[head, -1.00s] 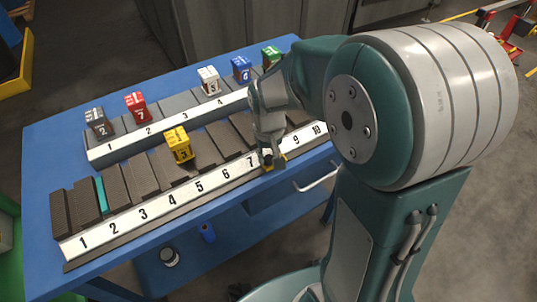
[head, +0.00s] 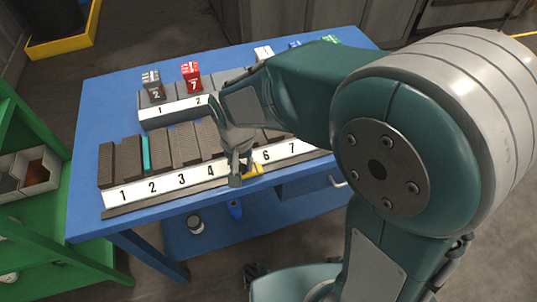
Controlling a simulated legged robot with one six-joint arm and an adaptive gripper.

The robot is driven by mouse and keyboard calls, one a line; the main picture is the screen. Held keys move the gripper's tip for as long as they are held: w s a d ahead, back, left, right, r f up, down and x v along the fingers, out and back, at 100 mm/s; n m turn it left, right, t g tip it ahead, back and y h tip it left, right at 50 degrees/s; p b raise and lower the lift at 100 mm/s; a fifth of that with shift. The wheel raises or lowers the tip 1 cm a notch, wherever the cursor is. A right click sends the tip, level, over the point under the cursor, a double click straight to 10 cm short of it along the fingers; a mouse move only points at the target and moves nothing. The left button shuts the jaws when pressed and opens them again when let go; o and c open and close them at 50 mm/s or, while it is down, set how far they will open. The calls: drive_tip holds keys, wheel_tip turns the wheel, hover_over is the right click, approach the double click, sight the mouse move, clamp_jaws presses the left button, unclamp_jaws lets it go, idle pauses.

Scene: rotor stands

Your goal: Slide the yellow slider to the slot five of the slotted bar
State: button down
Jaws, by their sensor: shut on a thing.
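Behind the bar, a smaller numbered stand (head: 172,112) holds a grey block (head: 153,87) and a red block (head: 191,76); more blocks are partly hidden by my arm. A green shelf (head: 40,215) stands at the left. The table's front left is clear.

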drive_tip(key=shift+s+a, duration=0.3)
drive_tip(key=shift+a, duration=0.6)
drive_tip(key=shift+s+a, duration=0.25)
drive_tip(key=shift+a, duration=0.6)
drive_tip(key=shift+c, duration=2.1)
unclamp_jaws()
wheel_tip(320, 180, up, 12)
drive_tip(key=shift+w, duration=0.1)
